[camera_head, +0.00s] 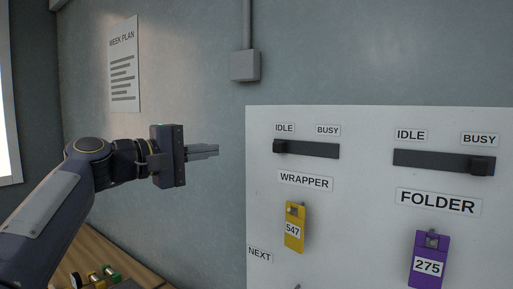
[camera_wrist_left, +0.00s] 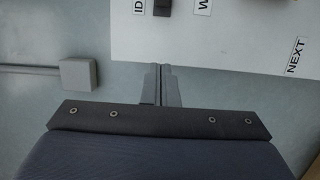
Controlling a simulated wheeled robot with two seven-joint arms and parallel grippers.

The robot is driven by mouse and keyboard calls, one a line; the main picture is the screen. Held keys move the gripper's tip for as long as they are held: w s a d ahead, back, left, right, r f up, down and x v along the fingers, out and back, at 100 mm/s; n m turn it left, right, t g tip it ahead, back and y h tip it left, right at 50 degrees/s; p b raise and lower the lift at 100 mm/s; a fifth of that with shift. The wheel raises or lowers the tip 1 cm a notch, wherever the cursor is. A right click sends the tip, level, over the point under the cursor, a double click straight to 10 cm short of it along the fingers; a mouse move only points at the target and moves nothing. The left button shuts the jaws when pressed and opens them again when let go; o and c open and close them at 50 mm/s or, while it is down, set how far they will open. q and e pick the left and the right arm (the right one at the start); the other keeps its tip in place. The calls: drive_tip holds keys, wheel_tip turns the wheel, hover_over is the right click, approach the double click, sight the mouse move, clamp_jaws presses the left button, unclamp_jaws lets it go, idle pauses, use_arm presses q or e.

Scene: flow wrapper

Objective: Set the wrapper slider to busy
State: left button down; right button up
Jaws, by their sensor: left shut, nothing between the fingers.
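The wrapper slider is a dark horizontal track (camera_head: 315,150) on the white panel, above the WRAPPER label (camera_head: 305,181). Its black knob (camera_head: 280,146) sits at the left end, under the IDLE label (camera_head: 285,128); the BUSY label (camera_head: 328,130) is over the right end. My left gripper (camera_head: 217,150) is shut and empty, pointing right, left of the panel and apart from the knob at about its height. In the left wrist view the shut fingers (camera_wrist_left: 161,68) point up toward the panel, with the knob (camera_wrist_left: 162,7) at the top edge. My right gripper is not in view.
The folder slider's knob (camera_head: 480,166) is at its right end, under BUSY. A yellow tag (camera_head: 294,226) marked 547 and a purple tag (camera_head: 430,247) marked 275 hang below. A grey wall box (camera_head: 245,66) with conduit is above left of the panel.

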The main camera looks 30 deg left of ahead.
sight(280, 147)
use_arm(q)
drive_tip(key=p+x, duration=0.3)
drive_tip(key=x, duration=0.6)
drive_tip(key=shift+w+d+r+p, duration=0.15)
drive_tip(key=shift+w+p, duration=0.2)
drive_tip(key=shift+p, duration=0.05)
drive_tip(key=d, duration=0.4)
drive_tip(key=shift+p, duration=0.4)
drive_tip(key=shift+d+f, duration=0.1)
drive_tip(key=shift+f, duration=0.15)
